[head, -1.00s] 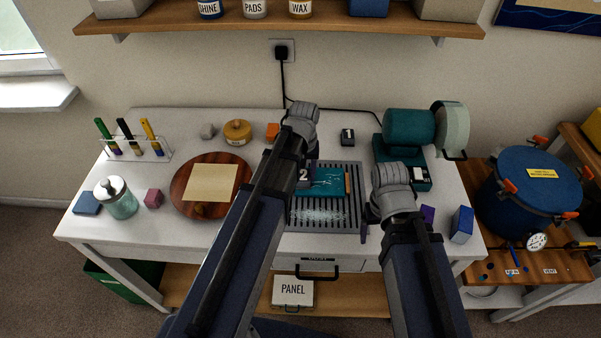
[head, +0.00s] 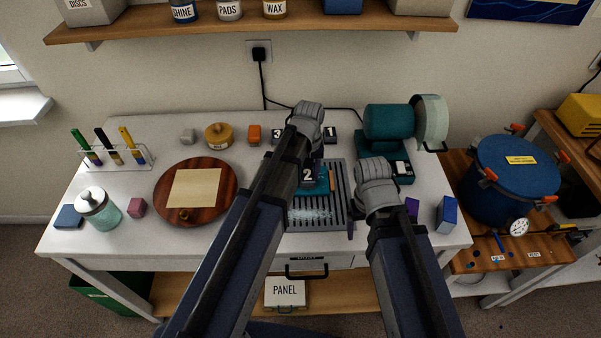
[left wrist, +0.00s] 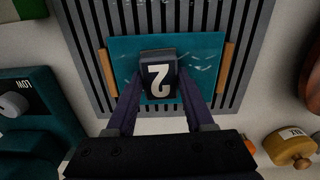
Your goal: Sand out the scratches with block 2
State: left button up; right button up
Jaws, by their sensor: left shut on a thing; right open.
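Block 2 (head: 308,175) is a dark block with a white "2". My left gripper (left wrist: 158,98) is shut on it, one finger on each side. In the left wrist view block 2 (left wrist: 158,75) is over the middle of a teal panel (left wrist: 200,48); whether it touches is hard to tell. The panel has pale scratch marks on both sides of the block and wooden strips at its two ends. In the head view my left arm hides much of the panel (head: 321,187). My right gripper (head: 381,218) is open and empty, right of the grate.
The panel lies on a slotted grey grate (head: 336,212) with pale streaks near its front. Blocks 3 (head: 277,135) and 1 (head: 330,135) stand behind. A teal machine (head: 388,122) stands back right, a blue block (head: 446,214) at right, a round wooden board (head: 222,212) at left.

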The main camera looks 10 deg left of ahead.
aim_at(324, 181)
pick_arm(q)
jog(key=shift+w+d, duration=0.2)
jog(key=shift+d, duration=0.65)
jog(key=shift+w+d, duration=0.25)
jog(key=shift+d, duration=0.6)
jog(key=shift+w+d, duration=0.2)
jog(key=shift+d, duration=0.65)
jog(key=shift+f, duration=0.15)
jog(key=shift+s, duration=0.1)
jog(key=shift+a, duration=0.1)
jog(key=shift+s+a, duration=0.25)
jog(key=shift+a, duration=0.6)
jog(key=shift+s+a, duration=0.2)
jog(key=shift+a, duration=0.9)
